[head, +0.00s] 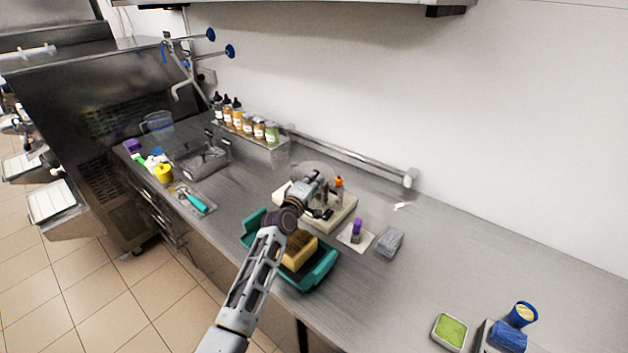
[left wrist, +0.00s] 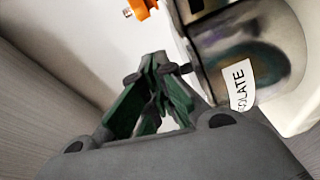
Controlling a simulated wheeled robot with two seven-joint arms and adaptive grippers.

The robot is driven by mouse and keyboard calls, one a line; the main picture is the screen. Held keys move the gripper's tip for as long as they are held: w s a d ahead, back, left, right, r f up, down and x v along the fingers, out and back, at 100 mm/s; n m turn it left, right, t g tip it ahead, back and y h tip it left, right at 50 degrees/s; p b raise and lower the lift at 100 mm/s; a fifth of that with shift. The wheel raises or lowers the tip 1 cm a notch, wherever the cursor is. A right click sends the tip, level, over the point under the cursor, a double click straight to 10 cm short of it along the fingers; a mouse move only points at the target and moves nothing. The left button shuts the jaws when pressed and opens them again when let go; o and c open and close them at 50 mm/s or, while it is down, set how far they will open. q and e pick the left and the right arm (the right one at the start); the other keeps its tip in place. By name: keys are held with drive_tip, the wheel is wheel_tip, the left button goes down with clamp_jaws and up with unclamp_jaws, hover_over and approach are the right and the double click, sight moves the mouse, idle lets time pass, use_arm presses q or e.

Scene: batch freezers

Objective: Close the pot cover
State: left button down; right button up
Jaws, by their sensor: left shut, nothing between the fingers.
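The metal pot stands on a cream-coloured base (head: 346,213) on the counter, largely hidden behind my left gripper in the head view. A grey rounded shape, apparently the pot cover (head: 312,167), shows just behind the gripper; I cannot tell how far open it is. In the left wrist view the shiny pot (left wrist: 247,50) fills the right side, with a white label reading "OLATE". My left gripper (head: 322,210) is shut and empty, with its fingertips (left wrist: 158,62) close beside the pot wall; I cannot tell whether they touch. My right gripper is not in view.
An orange-topped part (head: 338,183) stands beside the pot. A teal tray (head: 318,277) with a yellow block (head: 300,250) lies in front, under my arm. Bottles (head: 248,124) line the back. The right counter is mostly clear.

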use_arm(q)
drive_tip(key=shift+s+a, duration=0.1)
idle(0.6)
drive_tip(key=v, duration=1.1)
drive_tip(key=shift+s+a, duration=0.15)
drive_tip(key=shift+s, duration=0.2)
idle(0.8)
